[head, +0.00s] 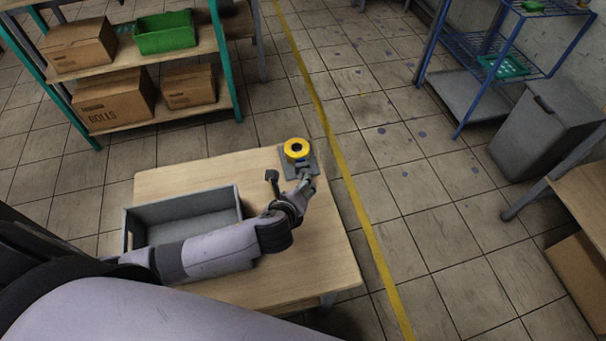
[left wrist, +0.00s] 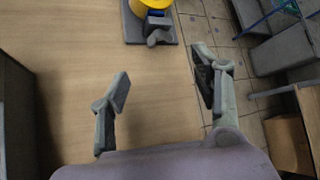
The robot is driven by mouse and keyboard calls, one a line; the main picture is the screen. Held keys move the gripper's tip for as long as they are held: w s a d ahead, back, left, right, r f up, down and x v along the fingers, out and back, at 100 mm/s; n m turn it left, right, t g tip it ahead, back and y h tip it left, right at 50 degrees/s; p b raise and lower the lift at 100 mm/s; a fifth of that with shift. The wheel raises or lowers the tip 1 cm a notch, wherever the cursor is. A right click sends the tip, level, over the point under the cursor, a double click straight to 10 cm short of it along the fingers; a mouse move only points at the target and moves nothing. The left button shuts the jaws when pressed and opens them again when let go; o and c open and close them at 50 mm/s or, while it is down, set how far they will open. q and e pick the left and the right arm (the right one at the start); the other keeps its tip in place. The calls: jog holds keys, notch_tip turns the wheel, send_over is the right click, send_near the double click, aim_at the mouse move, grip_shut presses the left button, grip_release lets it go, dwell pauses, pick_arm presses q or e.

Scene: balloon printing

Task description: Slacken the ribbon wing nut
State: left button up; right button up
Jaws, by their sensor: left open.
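A yellow ribbon spool (head: 297,149) with a dark centre sits on a grey base plate (head: 285,161) at the far right corner of the table. In the left wrist view, the spool (left wrist: 152,5) is cut off by the top edge, with a blue part below it. A small grey lobed piece (left wrist: 158,38), apparently the wing nut, stands at the near side of the base. My left gripper (head: 289,178) is open and empty, on the near side of the spool. Its fingers (left wrist: 163,84) are spread, with bare tabletop between them. My right gripper is not in view.
A shelf (head: 165,118) with cardboard boxes and a green crate (head: 163,33) stands behind. A blue rack (head: 462,80) and a grey bin (head: 548,125) stand right, across open floor.

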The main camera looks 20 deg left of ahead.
pick_arm(q)
send_near(304, 173)
jog(key=x, duration=0.3)
jog(key=shift+s+d+f, duration=0.1)
jog(key=shift+s+f, duration=0.05)
jog(key=shift+f, duration=0.05)
jog(key=x, duration=0.3)
jog(key=shift+w+f+b, duration=0.15)
jog(key=shift+w+b, duration=0.15)
jog(key=shift+b, duration=0.05)
jog(key=shift+w+f, duration=0.4)
jog(key=shift+w, duration=0.15)
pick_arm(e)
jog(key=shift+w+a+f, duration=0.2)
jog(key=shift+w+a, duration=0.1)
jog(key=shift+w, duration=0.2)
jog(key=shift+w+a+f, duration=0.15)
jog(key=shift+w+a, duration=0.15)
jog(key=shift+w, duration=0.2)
pick_arm(q)
jog(key=shift+c, duration=0.4)
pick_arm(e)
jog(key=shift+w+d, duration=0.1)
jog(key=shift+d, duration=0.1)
